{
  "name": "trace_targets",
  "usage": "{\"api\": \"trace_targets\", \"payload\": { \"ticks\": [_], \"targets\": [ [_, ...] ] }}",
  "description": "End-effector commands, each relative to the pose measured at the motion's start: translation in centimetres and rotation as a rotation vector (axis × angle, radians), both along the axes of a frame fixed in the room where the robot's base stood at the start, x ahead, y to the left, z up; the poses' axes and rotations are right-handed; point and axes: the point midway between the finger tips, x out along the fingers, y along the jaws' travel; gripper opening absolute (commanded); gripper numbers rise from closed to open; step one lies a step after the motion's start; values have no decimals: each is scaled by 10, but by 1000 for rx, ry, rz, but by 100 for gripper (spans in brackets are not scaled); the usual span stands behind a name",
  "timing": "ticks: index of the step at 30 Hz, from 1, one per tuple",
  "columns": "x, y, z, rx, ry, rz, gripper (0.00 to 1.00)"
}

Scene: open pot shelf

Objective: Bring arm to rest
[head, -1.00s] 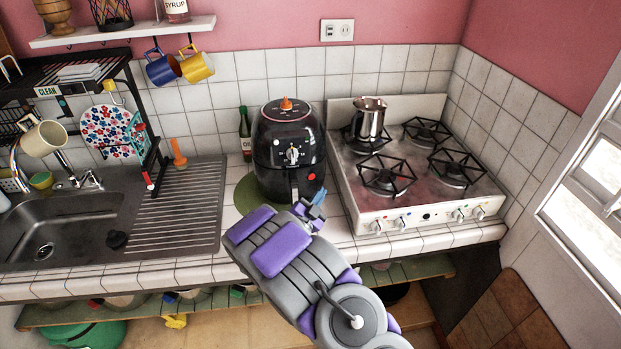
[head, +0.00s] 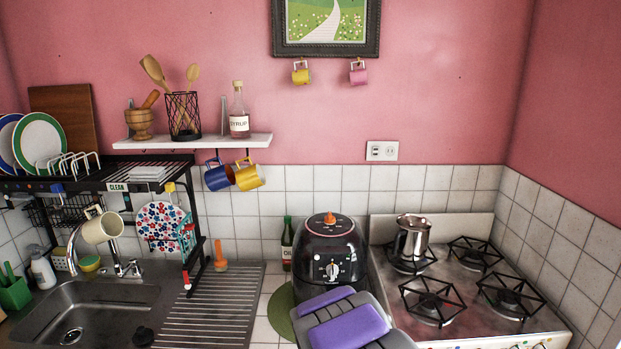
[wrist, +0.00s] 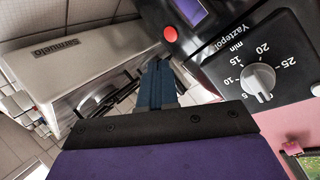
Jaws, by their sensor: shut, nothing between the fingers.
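In the wrist view my gripper (wrist: 159,68) shows as two blue fingers pressed together with nothing between them. They lie beside the front of the black air fryer (wrist: 232,62), whose dial and red button fill the right side; I cannot tell whether they touch it. In the head view my purple and grey arm rises from the bottom edge in front of the air fryer (head: 332,248). The fingers are hidden there.
The stove (head: 455,285) with a metal pot (head: 412,238) stands right of the air fryer. A green oil bottle (head: 287,245) stands at its left, and the drainer and sink (head: 95,305) lie farther left. A shelf (head: 195,143) with hanging mugs is above.

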Motion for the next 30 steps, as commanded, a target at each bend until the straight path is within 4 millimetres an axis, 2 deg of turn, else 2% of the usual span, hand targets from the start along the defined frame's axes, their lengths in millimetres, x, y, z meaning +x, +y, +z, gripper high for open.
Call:
{"api": "trace_targets", "payload": {
  "ticks": [1,5,8,14,17,23,30],
  "targets": [
    [-9,3,9,16,44,32,0],
    [-38,13,21,39,177,133,0],
    [-67,20,30,55,282,214,0],
    [-142,28,45,60,493,378,0],
    [-185,29,53,57,597,459,0],
    [-283,25,66,27,817,616,0],
    [-408,5,80,-28,1083,771,0]
  ]
}}
